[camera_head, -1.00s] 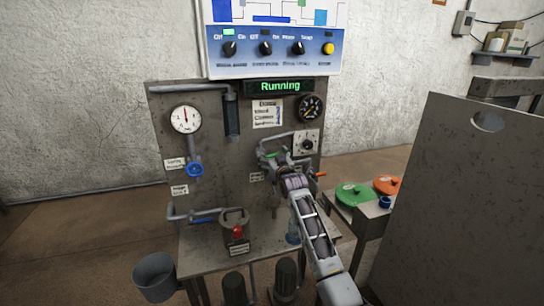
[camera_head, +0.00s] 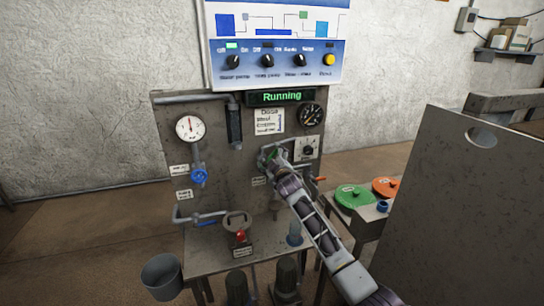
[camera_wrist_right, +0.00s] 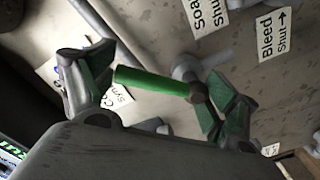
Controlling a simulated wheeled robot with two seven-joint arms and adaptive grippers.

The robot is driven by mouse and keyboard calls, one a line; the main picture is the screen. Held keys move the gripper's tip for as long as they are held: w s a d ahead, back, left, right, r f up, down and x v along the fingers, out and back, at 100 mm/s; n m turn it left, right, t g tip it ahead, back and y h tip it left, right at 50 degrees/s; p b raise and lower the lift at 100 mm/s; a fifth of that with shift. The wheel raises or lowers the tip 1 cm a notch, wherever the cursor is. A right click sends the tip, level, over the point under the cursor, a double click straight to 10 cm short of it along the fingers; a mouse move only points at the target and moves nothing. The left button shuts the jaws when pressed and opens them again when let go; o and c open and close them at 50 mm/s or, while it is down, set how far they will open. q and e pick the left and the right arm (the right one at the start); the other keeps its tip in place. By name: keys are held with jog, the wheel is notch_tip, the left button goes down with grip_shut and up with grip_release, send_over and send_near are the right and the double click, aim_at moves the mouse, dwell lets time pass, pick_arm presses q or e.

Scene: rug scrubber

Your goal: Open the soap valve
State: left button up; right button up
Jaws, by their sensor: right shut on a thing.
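A green lever handle (camera_wrist_right: 150,82) on a metal valve stem lies lengthwise between the two fingers of my right gripper (camera_wrist_right: 155,92) in the right wrist view. One finger is at the handle's free end and the other at its pivot end. A label reading "Soap" and "Shut" (camera_wrist_right: 208,14) is just above it. In the head view my right gripper (camera_head: 271,158) is at the pipework in the panel's middle, and little of the green handle shows there. The right gripper is shut on the handle. My left gripper is not in view.
A "Bleed Shut" label (camera_wrist_right: 272,35) sits beside the valve. An orange handle (camera_head: 317,178) is just right of my wrist. A blue valve wheel (camera_head: 199,177) and a gauge (camera_head: 190,128) are on the left. A display (camera_head: 281,97) reads "Running". A large grey panel (camera_head: 455,215) stands right.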

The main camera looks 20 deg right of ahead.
aim_at(264, 161)
notch_tip(264, 161, up, 2)
jog(key=shift+w+n+p, duration=0.1)
jog(key=shift+n+p, duration=0.25)
jog(key=shift+n, duration=0.55)
jog(key=n, duration=0.1)
jog(key=n+p, duration=0.1)
jog(key=shift+a+r+n, duration=0.2)
jog(key=shift+a+n, duration=0.2)
jog(key=shift+a+n+p, duration=0.3)
jog(key=shift+n, duration=0.5)
jog(key=shift+a+n, duration=0.35)
jog(key=shift+n, duration=0.55)
pick_arm(q)
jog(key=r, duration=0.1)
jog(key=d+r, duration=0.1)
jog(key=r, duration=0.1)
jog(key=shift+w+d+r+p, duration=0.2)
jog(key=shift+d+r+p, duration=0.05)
jog(key=shift+p, duration=0.1)
pick_arm(e)
jog(key=shift+a+n, duration=0.15)
jog(key=shift+n, duration=0.15)
jog(key=o, duration=1)
jog(key=shift+o, duration=1.3)
jog(key=shift+w+a+f, duration=0.1)
jog(key=shift+a+f, duration=0.1)
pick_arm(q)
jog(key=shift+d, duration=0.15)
